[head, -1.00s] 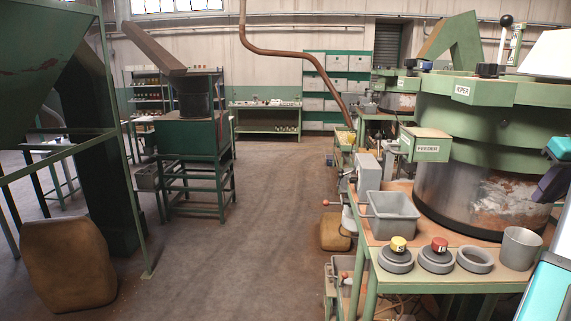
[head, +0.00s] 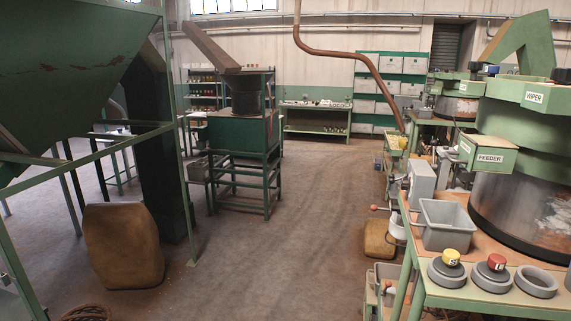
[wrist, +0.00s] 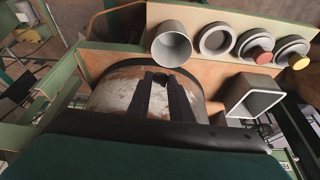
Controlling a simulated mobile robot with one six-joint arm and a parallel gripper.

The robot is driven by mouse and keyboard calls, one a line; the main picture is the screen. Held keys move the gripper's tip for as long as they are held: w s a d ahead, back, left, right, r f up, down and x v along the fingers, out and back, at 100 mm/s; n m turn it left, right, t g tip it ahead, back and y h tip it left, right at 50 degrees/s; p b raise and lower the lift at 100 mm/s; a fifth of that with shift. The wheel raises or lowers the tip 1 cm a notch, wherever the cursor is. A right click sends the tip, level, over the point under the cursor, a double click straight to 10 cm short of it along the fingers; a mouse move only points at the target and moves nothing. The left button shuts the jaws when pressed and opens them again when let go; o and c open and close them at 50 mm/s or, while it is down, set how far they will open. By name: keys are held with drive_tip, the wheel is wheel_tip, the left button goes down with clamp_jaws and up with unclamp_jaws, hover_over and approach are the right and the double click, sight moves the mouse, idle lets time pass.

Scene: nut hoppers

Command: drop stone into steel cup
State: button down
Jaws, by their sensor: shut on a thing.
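My gripper (wrist: 160,80) shows in the wrist view, its dark fingers closed on a small dark stone (wrist: 160,76) that is mostly hidden between them. The fingers appear in front of the drum side and are apart from the cup in the picture. In the head view the gripper is out of frame and the cup is at most a sliver at the right edge.
Beside the cup are an empty grey ring (wrist: 216,38), a red-knobbed ring (wrist: 262,55) and a yellow-knobbed ring (wrist: 299,62). A square grey bin (head: 447,224) stands near the big drum (head: 530,210). The floor aisle (head: 310,220) is open; a brown container (head: 123,246) stands left.

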drive_tip(key=shift+f, duration=2.2)
drive_tip(key=c, duration=1.5)
unclamp_jaws()
drive_tip(key=shift+r, duration=0.15)
drive_tip(key=shift+b+v, duration=0.3)
drive_tip(key=shift+v, duration=6.4)
drive_tip(key=shift+a, duration=0.1)
